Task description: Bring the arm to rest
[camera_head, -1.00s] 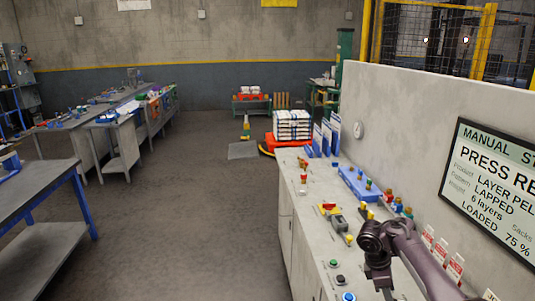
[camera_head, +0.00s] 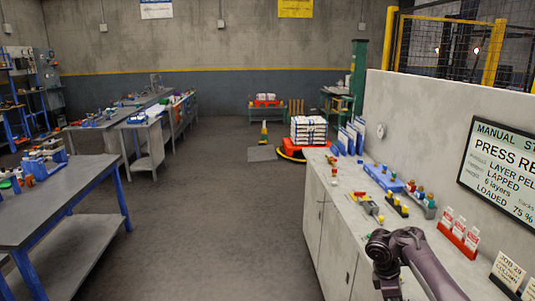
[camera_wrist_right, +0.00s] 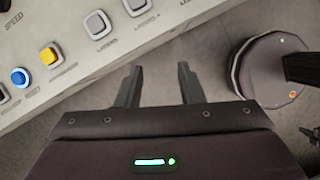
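My right arm (camera_head: 412,262) comes in at the lower right of the head view, bent in front of the counter. Its gripper is cut off or hidden there. In the right wrist view the two fingers of my right gripper (camera_wrist_right: 158,86) stand apart with nothing between them. They are over bare floor, beside the edge of a control panel (camera_wrist_right: 100,66) with blue, yellow and white buttons. My left arm and gripper are in neither view.
The counter (camera_head: 345,215) runs along the right wall, with a blue rack (camera_head: 384,178) and a red card holder (camera_head: 458,240) on it. A sack stack (camera_head: 308,129) stands beyond it. A workbench (camera_head: 50,198) is at left. The floor between is clear.

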